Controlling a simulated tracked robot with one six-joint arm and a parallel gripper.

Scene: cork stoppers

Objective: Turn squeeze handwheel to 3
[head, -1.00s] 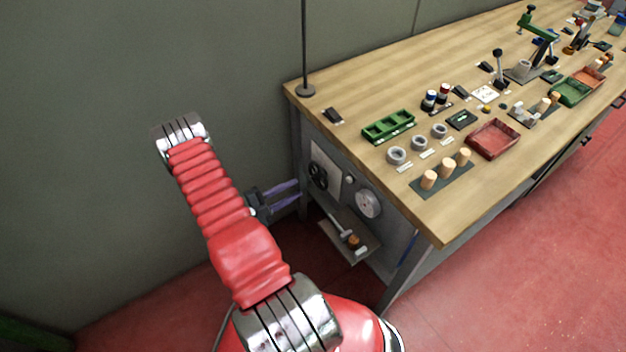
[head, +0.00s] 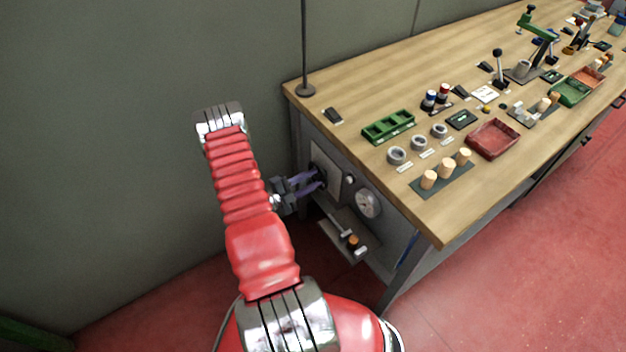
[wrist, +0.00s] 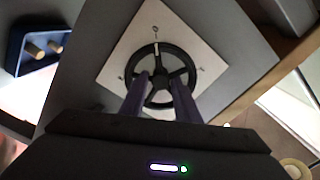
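The black spoked handwheel (wrist: 160,62) sits on a pale square plate (wrist: 128,62) in the wrist view. A white mark on its rim is at the top, by a small label on the plate; the other labels are too small to read. In the head view, the plate (head: 327,187) is on the bench's end panel, and the fingers partly hide the wheel. My gripper (head: 320,178) is in front of the wheel. Its two purple fingers, also in the wrist view (wrist: 160,84), are apart and overlap the wheel's lower half. I cannot tell whether they touch it.
A round gauge (head: 368,203) is to the right of the plate. Below is a small shelf (head: 338,241) with a wooden-ended tool. The bench top (head: 345,75) above holds trays, rings and corks. Open floor lies right of the bench.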

